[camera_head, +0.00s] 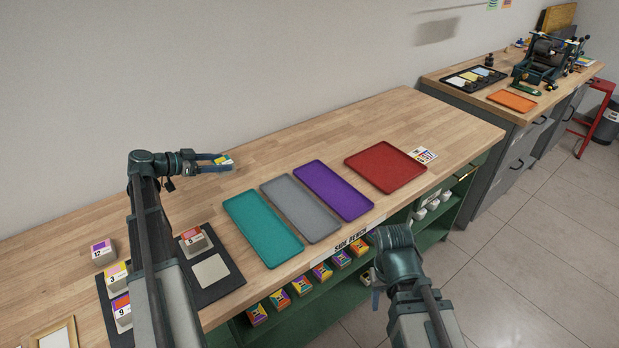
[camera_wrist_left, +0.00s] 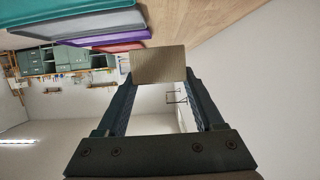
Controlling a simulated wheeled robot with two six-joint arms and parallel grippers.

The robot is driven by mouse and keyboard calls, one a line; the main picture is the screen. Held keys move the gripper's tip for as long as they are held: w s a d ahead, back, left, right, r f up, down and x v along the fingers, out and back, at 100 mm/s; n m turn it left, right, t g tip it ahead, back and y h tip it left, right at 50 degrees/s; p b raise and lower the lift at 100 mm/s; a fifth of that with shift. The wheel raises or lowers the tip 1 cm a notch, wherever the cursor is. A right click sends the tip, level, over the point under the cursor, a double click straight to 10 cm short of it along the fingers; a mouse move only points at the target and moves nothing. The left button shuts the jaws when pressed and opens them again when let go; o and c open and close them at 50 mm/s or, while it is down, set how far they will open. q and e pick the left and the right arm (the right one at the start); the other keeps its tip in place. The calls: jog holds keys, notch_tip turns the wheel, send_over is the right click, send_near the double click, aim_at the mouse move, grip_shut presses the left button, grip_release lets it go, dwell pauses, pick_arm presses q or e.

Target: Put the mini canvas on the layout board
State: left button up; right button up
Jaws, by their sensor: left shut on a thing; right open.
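In the left wrist view the canvas (camera_wrist_left: 158,65) shows a plain beige-brown side between the fingertips. The layout board (camera_head: 215,246) is a dark panel at the front left of the bench. It carries a pale square (camera_head: 211,270) and several numbered blocks, including one (camera_head: 193,240) behind the pale square. My left arm hides part of the board. My right gripper (camera_head: 373,280) is open and low in front of the bench.
Teal (camera_head: 262,228), grey (camera_head: 300,208), purple (camera_head: 333,190) and red (camera_head: 385,168) trays lie right of the board. A framed piece (camera_head: 57,335) lies front left. The bench near the wall is clear.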

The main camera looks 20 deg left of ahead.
pick_arm(q)
jog(key=b, duration=0.6)
send_over(226, 197)
jog(key=shift+w+f, duration=0.1)
jog(key=shift+f, duration=3.05)
jog(key=shift+f, duration=0.1)
notch_tip(226, 197, down, 4)
jog(key=b, duration=0.4)
jog(key=shift+r, duration=0.25)
jog(key=shift+f, duration=0.2)
jog(key=o, duration=1.3)
jog(key=shift+o, duration=0.2)
jog(key=shift+r, duration=0.15)
